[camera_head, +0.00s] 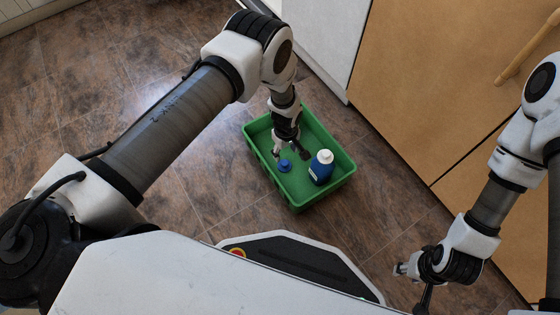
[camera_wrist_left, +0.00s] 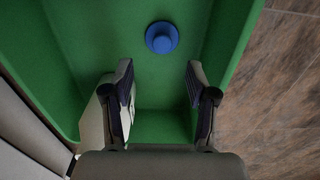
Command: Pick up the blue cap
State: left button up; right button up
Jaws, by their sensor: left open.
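The blue cap (camera_head: 285,165) lies on the floor of the green crate (camera_head: 322,198), left of a blue bottle with a white top (camera_head: 321,168). In the left wrist view the cap (camera_wrist_left: 162,37) is a round blue piece with a raised middle, ahead of the fingertips and roughly centred between them. My left gripper (camera_head: 291,153) reaches down into the crate. Its fingers (camera_wrist_left: 159,72) are apart with nothing between them, and the cap is outside them. My right gripper (camera_head: 410,287) is away from the crate at the lower right, with its fingers apart and empty.
The crate walls surround the cap and bottle; the bottle stands close to the right of my left gripper. A wooden cabinet (camera_head: 430,90) and a white panel (camera_head: 318,40) stand behind the crate. The brown tiled floor (camera_head: 210,180) left of the crate is clear.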

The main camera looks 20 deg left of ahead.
aim_at(285, 162)
pick_arm(q)
notch_tip(285, 162, down, 8)
jog(key=b, duration=0.4)
jog(key=shift+s+r, duration=0.15)
jog(key=shift+r, duration=0.25)
jog(key=c, duration=0.9)
